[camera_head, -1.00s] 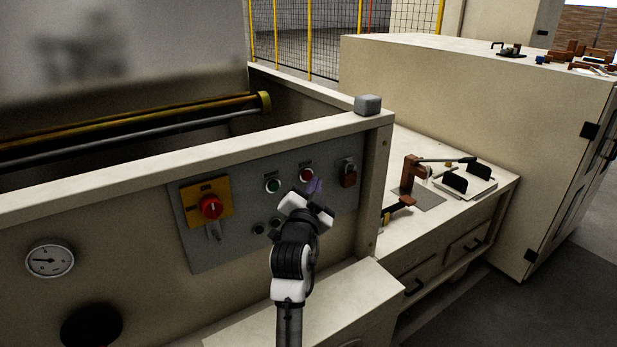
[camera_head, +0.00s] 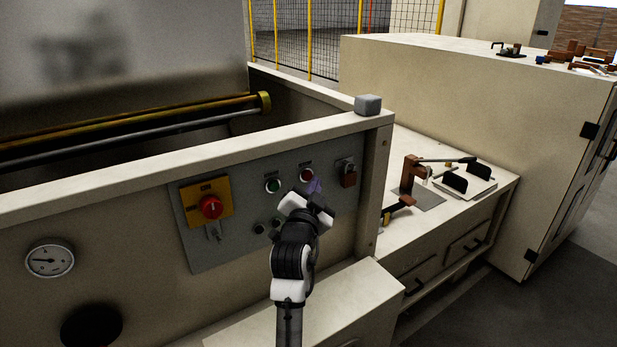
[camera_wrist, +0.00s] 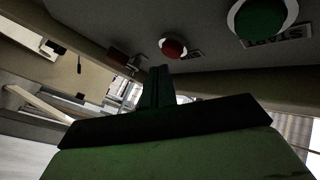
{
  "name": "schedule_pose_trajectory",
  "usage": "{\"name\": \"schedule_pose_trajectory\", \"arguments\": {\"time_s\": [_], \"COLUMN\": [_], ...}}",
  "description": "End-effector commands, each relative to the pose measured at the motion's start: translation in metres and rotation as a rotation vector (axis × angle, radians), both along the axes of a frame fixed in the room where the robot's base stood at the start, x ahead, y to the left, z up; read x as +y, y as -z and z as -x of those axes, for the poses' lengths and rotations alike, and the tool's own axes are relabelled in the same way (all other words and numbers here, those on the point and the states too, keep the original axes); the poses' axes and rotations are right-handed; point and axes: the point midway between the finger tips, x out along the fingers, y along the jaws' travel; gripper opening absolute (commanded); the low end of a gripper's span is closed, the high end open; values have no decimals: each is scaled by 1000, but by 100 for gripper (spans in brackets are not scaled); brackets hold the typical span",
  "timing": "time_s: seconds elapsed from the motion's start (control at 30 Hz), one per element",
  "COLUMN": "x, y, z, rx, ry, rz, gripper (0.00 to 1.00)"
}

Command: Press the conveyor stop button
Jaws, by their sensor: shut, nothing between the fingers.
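The red button (camera_head: 307,175) sits in a pale ring on the grey control panel (camera_head: 215,255). It also shows in the wrist view (camera_wrist: 173,48), ahead of the fingertips. The green button (camera_head: 272,186) is to its left; in the wrist view the green button (camera_wrist: 262,18) is at the upper right beside a label reading START, seen upside down. My gripper (camera_head: 315,186) is shut and empty, its purplish fingertips just below and right of the red button in the head view.
A red rotary switch (camera_head: 210,207) on a yellow plate is at the panel's left. A padlock-like red-brown piece (camera_head: 348,178) hangs right of the red button. A pale ledge (camera_head: 340,300) juts out below the panel.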

Motion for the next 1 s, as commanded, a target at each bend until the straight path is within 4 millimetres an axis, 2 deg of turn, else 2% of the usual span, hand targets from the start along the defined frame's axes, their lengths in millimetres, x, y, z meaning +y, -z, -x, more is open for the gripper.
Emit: {"name": "schedule_pose_trajectory", "arguments": {"time_s": [1.0], "x": [7], "y": [0], "z": [-9], "rx": [0], "ry": [0], "rz": [0], "gripper": [0]}}
